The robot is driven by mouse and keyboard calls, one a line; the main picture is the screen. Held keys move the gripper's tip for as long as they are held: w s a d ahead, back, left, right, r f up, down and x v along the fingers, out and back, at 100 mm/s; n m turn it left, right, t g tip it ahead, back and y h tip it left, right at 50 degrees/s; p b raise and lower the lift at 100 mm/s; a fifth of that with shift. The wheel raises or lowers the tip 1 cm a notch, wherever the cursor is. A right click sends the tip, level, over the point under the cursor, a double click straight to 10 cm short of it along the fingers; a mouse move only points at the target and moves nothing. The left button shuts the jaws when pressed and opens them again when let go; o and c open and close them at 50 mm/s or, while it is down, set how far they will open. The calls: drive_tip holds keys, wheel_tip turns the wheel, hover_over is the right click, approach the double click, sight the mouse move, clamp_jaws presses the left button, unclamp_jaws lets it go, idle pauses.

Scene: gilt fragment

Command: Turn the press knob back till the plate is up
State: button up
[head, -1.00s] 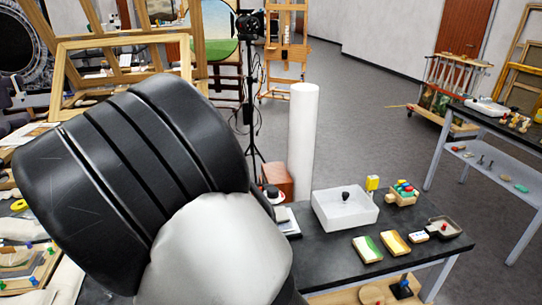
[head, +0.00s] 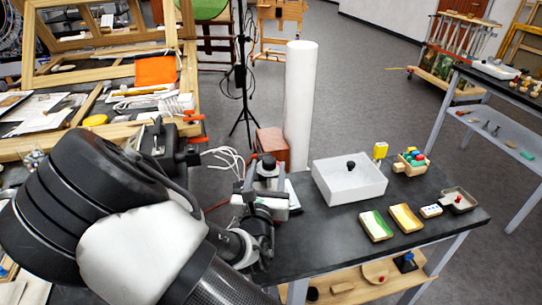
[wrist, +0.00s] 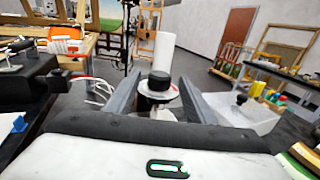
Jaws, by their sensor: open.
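The press shows as a small upright device with a round black knob (wrist: 159,79) over a pale round plate (wrist: 160,92) in the wrist view. In the head view its dark knob (head: 268,161) stands at the left part of the black table, just beyond my gripper (head: 264,190). In the wrist view my gripper (wrist: 160,86) is open, one grey finger on each side of the knob in the picture. The knob appears ahead of the fingertips; I cannot tell any contact. The plate's height is unclear, and its lower part is hidden.
A white open box (head: 349,184) with a black knob inside stands right of the press. Two small trays (head: 376,225) and a block cart (head: 411,163) lie farther right.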

drive_tip(key=w, duration=0.2)
drive_tip(key=w+d, duration=0.1)
drive_tip(key=w, duration=0.4)
drive_tip(key=shift+w+d, duration=0.15)
drive_tip(key=shift+w, duration=0.1)
drive_tip(key=c, duration=1.1)
